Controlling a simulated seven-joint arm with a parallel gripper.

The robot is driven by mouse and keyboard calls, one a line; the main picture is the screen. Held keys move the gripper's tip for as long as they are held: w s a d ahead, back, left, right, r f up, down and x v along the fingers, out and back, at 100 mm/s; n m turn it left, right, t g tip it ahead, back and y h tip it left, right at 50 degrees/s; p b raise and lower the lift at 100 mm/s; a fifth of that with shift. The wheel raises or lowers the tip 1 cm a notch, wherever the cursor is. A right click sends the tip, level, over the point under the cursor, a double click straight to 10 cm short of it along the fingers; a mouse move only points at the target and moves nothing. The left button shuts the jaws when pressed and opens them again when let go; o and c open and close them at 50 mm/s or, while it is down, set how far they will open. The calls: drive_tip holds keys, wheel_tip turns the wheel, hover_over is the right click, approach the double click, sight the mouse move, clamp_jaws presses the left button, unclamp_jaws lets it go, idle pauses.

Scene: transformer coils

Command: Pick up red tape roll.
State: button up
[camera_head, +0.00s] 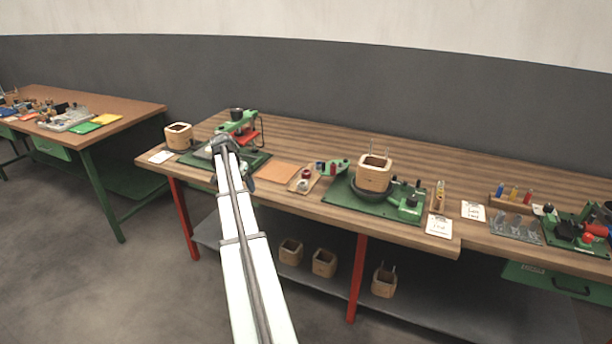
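In the head view, a small wooden tray (293,189) on the long bench holds a few small rolls. One roll (303,186) at its front looks red and white; it is too small to tell surely whether it is the red tape roll. My arm reaches up from the bottom of the picture. My gripper (223,143) is at its far end, left of the tray, in front of a green press. Its fingers are too small and dark to read.
The green press (246,130) and an orange mat (278,173) lie left of the tray. Right of it, a green winding stand (405,207) carries a wooden coil former (374,174). Another former (178,136) stands at the bench's left end. Several formers sit on the lower shelf.

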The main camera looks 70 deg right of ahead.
sight(306, 174)
drive_tip(key=s+d+r+m+g, duration=0.1)
drive_tip(key=s+d+r+m, duration=0.2)
drive_tip(key=s+d+r, duration=0.35)
drive_tip(key=s+d+r+m, duration=0.2)
drive_tip(key=s+d+r, duration=0.2)
drive_tip(key=s+d, duration=0.5)
drive_tip(key=shift+h, duration=0.3)
drive_tip(key=x, duration=0.4)
drive_tip(key=w+d+x, duration=0.1)
drive_tip(key=x, duration=0.8)
drive_tip(key=shift+w+d+f, duration=0.15)
drive_tip(key=shift+w+d, duration=0.05)
drive_tip(key=shift+d, duration=0.2)
drive_tip(key=c, duration=1.1)
